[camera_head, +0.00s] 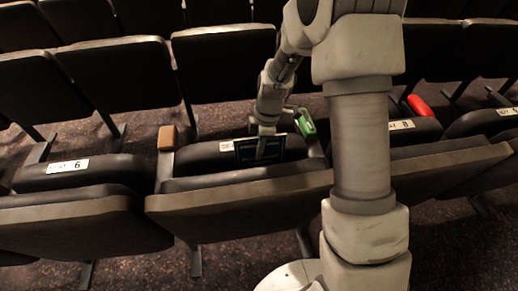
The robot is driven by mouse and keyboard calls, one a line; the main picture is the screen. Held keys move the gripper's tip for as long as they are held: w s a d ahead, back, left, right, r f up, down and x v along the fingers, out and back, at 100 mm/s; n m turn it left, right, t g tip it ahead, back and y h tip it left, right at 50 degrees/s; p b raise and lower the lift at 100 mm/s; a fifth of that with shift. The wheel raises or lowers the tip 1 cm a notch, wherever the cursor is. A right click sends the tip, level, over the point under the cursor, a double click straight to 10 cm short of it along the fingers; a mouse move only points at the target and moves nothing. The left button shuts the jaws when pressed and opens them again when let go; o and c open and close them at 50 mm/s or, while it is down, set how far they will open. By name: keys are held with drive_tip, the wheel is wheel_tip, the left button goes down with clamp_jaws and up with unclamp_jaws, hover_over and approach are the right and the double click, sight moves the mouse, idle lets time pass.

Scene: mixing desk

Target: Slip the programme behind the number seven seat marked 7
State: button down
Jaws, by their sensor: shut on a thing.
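The programme (245,152) is a dark, thin booklet with pale print. It stands roughly upright in my gripper (266,150), which is shut on it in front of the middle seat (200,159). This seat lies between the seats marked 6 and 8. A white sliver of a label (226,146) shows beside the programme, but its number is hidden. The middle seat's backrest (240,208) is nearer the camera than the programme. Whether the programme touches the seat I cannot tell.
The seat marked 6 (68,166) is at left and the seat marked 8 (401,125) at right. A brown block (166,138) and a green object (306,125) sit near the middle seat's sides. My arm hides part of the row.

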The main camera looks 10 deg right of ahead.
drive_tip(key=c, duration=0.9)
unclamp_jaws()
drive_tip(key=shift+s+f, duration=0.1)
wheel_tip(320, 180, up, 18)
drive_tip(key=p, duration=1.2)
drive_tip(key=shift+p, duration=0.4)
